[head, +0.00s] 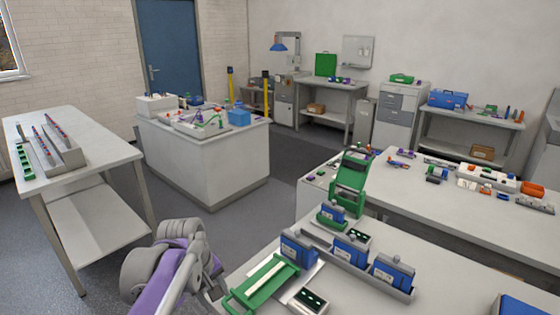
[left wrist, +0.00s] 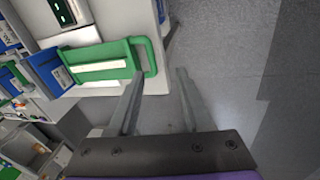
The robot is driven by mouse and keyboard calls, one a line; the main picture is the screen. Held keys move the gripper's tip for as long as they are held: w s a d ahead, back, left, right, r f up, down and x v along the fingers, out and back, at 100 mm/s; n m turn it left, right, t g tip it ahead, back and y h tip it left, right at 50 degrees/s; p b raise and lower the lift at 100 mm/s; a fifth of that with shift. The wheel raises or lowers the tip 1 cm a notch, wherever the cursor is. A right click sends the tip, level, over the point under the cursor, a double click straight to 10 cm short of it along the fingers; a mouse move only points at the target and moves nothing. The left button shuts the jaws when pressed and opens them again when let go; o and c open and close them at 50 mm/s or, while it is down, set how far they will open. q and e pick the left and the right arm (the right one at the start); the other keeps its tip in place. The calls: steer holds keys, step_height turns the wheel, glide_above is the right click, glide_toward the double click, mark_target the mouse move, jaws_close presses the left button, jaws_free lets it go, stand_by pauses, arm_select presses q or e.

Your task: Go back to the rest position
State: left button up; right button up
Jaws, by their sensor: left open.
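My left arm (head: 165,285) comes in at the bottom of the head view, purple and grey, beside the left edge of the near workbench. My left gripper (left wrist: 158,88) shows clearly in the left wrist view. Its two grey fingers stand apart with nothing between them but floor and the bench's edge behind. A green tray-like fixture with a handle (left wrist: 100,62) lies on the bench close to the fingers, apart from them as far as I can tell. It also shows in the head view (head: 262,284). My right gripper is not in view.
The near bench (head: 435,245) carries several blue battery-like boxes (head: 348,250), a green stand (head: 350,183) and a small black-and-green block (head: 308,299). A side table (head: 100,150) stands at left and a white island (head: 205,165) behind. Grey floor (head: 185,205) lies open between them.

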arm_select(q)
steer(key=s+f+m+t, duration=0.1)
steer(key=s+f+m, duration=0.2)
steer(key=s, duration=0.3)
steer(key=s+f+m+t, duration=0.1)
steer(key=s+f+m, duration=0.2)
steer(key=s, duration=0.3)
steer(key=s+f+m+t+y, duration=0.1)
steer(key=s+f+m, duration=0.2)
steer(key=s, duration=0.4)
steer(key=shift+f+t, duration=0.3)
steer(key=shift+f, duration=0.3)
